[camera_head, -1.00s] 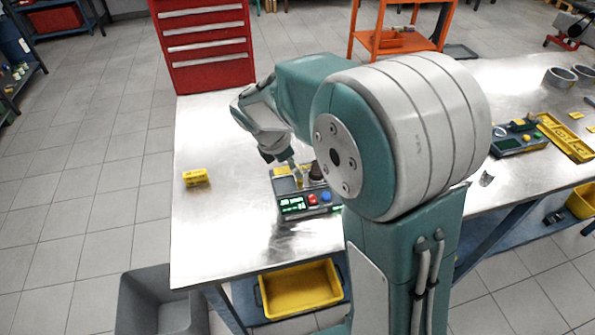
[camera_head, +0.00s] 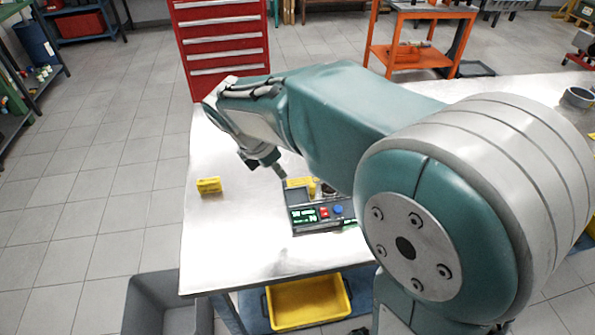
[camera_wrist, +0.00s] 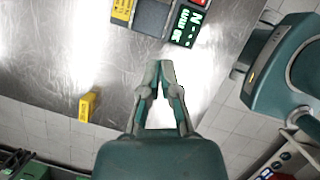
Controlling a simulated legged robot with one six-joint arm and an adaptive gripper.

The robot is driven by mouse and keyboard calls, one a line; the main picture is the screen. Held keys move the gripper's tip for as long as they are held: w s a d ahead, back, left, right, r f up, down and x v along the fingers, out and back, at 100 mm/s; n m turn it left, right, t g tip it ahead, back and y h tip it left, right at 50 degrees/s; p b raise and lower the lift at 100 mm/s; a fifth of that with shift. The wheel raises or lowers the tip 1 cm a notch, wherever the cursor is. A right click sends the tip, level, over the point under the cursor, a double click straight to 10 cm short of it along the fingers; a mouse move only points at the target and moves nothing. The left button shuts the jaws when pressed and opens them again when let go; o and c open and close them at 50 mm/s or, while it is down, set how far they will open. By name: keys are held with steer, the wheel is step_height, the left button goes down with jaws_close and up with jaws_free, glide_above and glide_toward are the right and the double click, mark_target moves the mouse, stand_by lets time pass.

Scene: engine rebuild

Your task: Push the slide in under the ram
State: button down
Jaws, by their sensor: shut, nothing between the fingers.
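The small grey press unit (camera_head: 348,211) stands on the metal bench, with a green display (camera_head: 303,216), a red button (camera_head: 324,212) and a blue button (camera_head: 338,209). A yellow part (camera_head: 299,183) shows at its back, beside a dark upright shape (camera_head: 328,191). My arm partly covers this area, and I cannot tell the slide from the ram. My gripper (camera_head: 281,173) is shut and empty, at the unit's back left corner. In the wrist view the shut fingertips (camera_wrist: 161,65) point at the unit, whose display (camera_wrist: 187,24) is cut off by the top edge.
A yellow block (camera_head: 208,186) stands alone on the bench to the left; it also shows in the wrist view (camera_wrist: 88,104). The bench (camera_head: 225,245) around it is clear. A yellow bin (camera_head: 308,303) sits below the front edge. A red drawer cabinet (camera_head: 222,45) stands behind.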

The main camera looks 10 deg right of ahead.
steer(key=shift+n, duration=0.6)
steer(key=x, duration=0.3)
steer(key=a+x, duration=0.1)
steer(key=x, duration=0.2)
steer(key=s+x, duration=0.1)
steer(key=x, duration=0.2)
steer(key=shift+a+f, duration=0.25)
steer(key=shift+f, duration=0.1)
steer(key=d, duration=0.1)
steer(key=w+d, duration=0.1)
steer(key=d, duration=0.1)
steer(key=shift+w+f, duration=0.2)
steer(key=shift+f, duration=0.15)
steer(key=shift+w+d, duration=0.25)
steer(key=shift+d, duration=0.2)
